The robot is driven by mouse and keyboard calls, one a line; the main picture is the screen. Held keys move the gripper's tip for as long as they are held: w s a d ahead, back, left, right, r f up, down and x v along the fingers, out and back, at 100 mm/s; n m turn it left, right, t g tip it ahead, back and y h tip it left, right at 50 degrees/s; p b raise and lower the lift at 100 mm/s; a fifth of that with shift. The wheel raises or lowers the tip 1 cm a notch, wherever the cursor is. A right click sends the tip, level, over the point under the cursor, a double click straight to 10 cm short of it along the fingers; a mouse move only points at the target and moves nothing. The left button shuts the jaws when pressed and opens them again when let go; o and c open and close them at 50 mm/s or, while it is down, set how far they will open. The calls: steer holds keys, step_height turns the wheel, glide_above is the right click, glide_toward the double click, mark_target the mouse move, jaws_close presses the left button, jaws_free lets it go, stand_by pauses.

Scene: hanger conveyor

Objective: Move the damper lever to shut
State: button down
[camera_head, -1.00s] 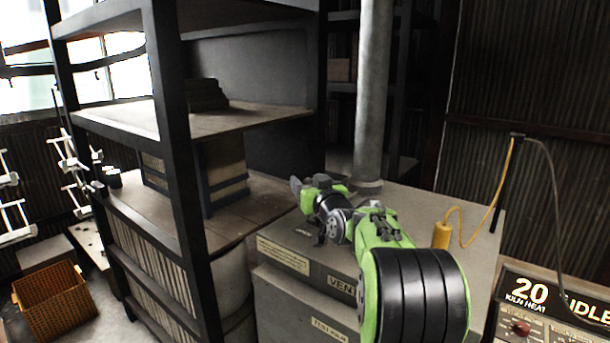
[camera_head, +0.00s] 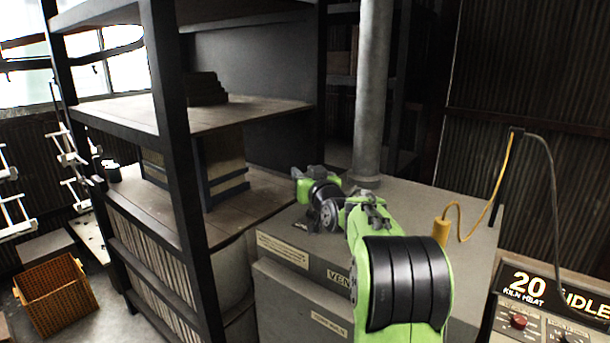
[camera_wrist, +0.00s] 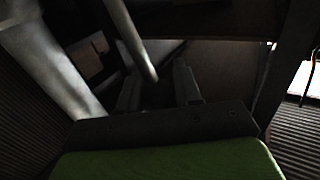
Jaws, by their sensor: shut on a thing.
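The damper lever shows in the wrist view as a pale grey rod (camera_wrist: 132,38) slanting down from the top edge. Its lower end lies between the two dark fingers of my gripper (camera_wrist: 157,80), which is shut on it. In the head view my gripper (camera_head: 302,182) is above the grey kiln housing (camera_head: 420,215), left of the upright flue pipe (camera_head: 372,100). The lever cannot be made out in the head view. A label reading "VEN" (camera_head: 340,278) on the housing front is partly covered by my arm.
A dark shelf rack (camera_head: 172,130) stands close on the left. A control panel (camera_head: 545,300) reads "20 kiln heat" and "idle". A wicker basket (camera_head: 55,292) sits on the floor.

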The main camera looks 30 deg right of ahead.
steer(key=shift+d+r, duration=0.1)
steer(key=w+d+f+m+g+y+p, duration=0.1)
steer(key=d+m+p, duration=0.4)
steer(key=p, duration=0.8)
steer(key=w+d+g+y, duration=0.1)
steer(key=g, duration=0.1)
steer(key=shift+w+d+f+m+g, duration=0.15)
steer(key=shift+d+f+m+g, duration=0.15)
steer(key=shift+f, duration=0.05)
steer(key=c, duration=0.8)
jaws_free()
steer(key=shift+f, duration=0.1)
